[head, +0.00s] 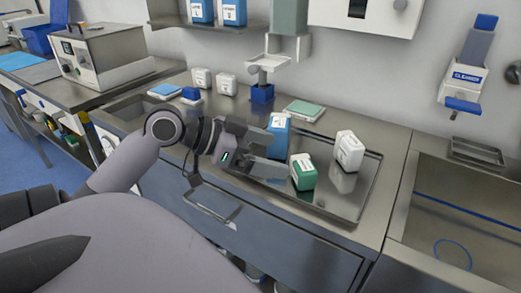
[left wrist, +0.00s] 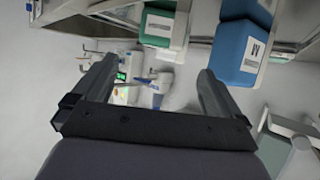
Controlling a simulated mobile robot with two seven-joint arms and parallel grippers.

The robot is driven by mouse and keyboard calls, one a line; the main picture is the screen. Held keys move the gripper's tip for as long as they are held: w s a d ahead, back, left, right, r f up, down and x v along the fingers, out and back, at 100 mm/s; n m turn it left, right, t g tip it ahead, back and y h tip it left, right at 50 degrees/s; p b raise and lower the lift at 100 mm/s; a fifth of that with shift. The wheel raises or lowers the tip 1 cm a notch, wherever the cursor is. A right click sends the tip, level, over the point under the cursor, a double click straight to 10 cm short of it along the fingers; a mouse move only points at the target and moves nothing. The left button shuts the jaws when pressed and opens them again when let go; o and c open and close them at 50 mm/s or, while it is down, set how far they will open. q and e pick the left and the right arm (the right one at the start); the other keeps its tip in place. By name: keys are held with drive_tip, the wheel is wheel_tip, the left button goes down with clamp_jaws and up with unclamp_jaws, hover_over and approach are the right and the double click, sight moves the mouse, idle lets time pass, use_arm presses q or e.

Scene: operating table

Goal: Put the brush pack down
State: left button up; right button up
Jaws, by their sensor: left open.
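A blue pack (head: 278,135), a green-and-white pack (head: 303,172) and a white pack (head: 348,151) stand upright on the steel tray (head: 372,182). No readable label tells me which one is the brush pack. My left gripper (head: 270,158) is open, with its fingers pointing toward the blue and green packs and partly covering the blue one. In the left wrist view, the gripper (left wrist: 155,75) has nothing between its fingers. There the green pack (left wrist: 158,25) and the blue pack (left wrist: 240,50) lie beyond the fingertips, apparently clear of them. My right gripper is not in view.
A sink basin (head: 455,225) is at right. The tray's right part is bare.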

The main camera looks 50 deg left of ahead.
use_arm(q)
drive_tip(key=shift+s+a+r, duration=0.3)
drive_tip(key=shift+s+a, duration=0.05)
drive_tip(key=shift+s, duration=0.2)
idle(0.4)
